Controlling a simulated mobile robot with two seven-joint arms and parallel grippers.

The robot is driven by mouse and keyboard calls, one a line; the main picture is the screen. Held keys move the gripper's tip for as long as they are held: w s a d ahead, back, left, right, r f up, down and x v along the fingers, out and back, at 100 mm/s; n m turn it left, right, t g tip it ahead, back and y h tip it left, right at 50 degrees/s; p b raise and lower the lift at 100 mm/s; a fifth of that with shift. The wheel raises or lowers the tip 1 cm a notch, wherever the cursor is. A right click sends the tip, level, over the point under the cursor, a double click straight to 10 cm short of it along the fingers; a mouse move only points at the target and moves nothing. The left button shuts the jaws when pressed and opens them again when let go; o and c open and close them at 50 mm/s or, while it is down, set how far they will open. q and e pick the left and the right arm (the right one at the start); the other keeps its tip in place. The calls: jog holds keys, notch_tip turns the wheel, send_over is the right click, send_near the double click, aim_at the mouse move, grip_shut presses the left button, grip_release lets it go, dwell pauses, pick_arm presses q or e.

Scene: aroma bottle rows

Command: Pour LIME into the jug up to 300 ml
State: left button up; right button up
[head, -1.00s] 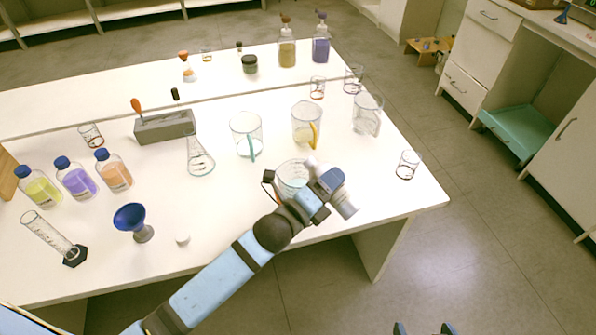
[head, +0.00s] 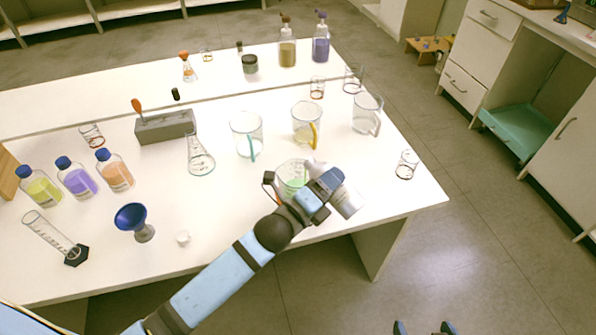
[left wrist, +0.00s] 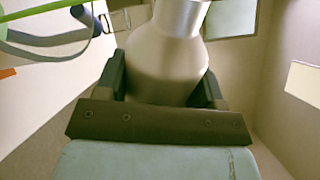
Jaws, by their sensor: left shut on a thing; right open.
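My left gripper (head: 318,200) is shut on a silver-grey bottle (head: 347,200), held tilted with its neck over a clear jug (head: 290,170). The bottle fills the upper middle of the left wrist view (left wrist: 170,65), between the fingers. Its label does not show, so I cannot read whether it is LIME. Green liquid shows low in the jug; the gripper and bottle partly hide the jug, and I cannot read its level against the marks. A green streak crosses the top left of the left wrist view. My right gripper (head: 424,329) is open and empty at the bottom edge.
Jugs with teal (head: 246,135), yellow (head: 306,125) and grey (head: 367,114) handles stand behind. A small beaker (head: 406,165) stands near the right edge.

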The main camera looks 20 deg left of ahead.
pick_arm(q)
jog(key=shift+w+a+r+n+p, duration=0.25)
jog(key=shift+a+r+n+p, duration=0.5)
jog(key=shift+p, duration=0.9)
dwell(2.9)
jog(key=shift+d+f+n+p, duration=0.25)
jog(key=shift+n+p, duration=0.1)
jog(key=shift+p, duration=0.15)
dwell(3.0)
